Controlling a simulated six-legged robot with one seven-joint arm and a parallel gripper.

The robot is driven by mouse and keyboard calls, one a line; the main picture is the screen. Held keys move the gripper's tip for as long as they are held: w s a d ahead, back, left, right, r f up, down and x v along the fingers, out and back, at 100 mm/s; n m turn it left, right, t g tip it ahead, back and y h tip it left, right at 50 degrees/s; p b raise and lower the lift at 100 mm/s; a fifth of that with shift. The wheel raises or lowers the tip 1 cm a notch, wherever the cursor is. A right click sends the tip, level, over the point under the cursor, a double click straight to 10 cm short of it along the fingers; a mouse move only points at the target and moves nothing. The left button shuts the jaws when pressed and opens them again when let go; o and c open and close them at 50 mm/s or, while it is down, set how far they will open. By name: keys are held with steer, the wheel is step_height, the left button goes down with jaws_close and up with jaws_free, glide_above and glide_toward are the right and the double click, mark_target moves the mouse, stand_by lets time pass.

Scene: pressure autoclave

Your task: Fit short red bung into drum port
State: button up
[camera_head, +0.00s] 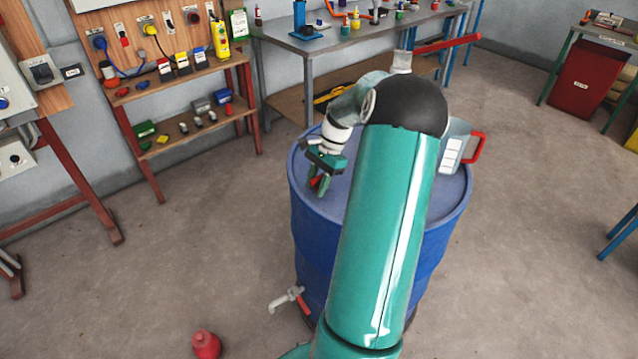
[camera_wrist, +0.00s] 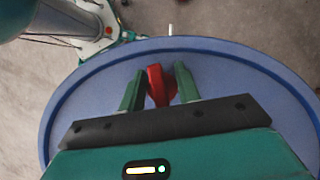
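The blue drum (camera_head: 300,205) stands upright in the middle of the head view; its flat top also fills much of the wrist view (camera_wrist: 85,100). My gripper (camera_head: 319,184) is low over the left part of the drum top, fingers pointing down. Its green fingers (camera_wrist: 160,80) have the red bung (camera_wrist: 155,86) between them, and they look closed on it. In the head view only a small red bit of the bung (camera_head: 316,181) shows between the fingers. I cannot make out the drum port in either view; my arm and gripper hide part of the top.
A clear jug with a red handle (camera_head: 460,145) is at the drum's right edge. A tap with a red lever (camera_head: 291,299) sticks out low at the left. A red bottle-like object (camera_head: 206,345) is on the floor. A workbench (camera_head: 290,38) stands behind.

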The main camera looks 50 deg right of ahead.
steer(key=c, duration=0.4)
steer(key=shift+o, duration=0.2)
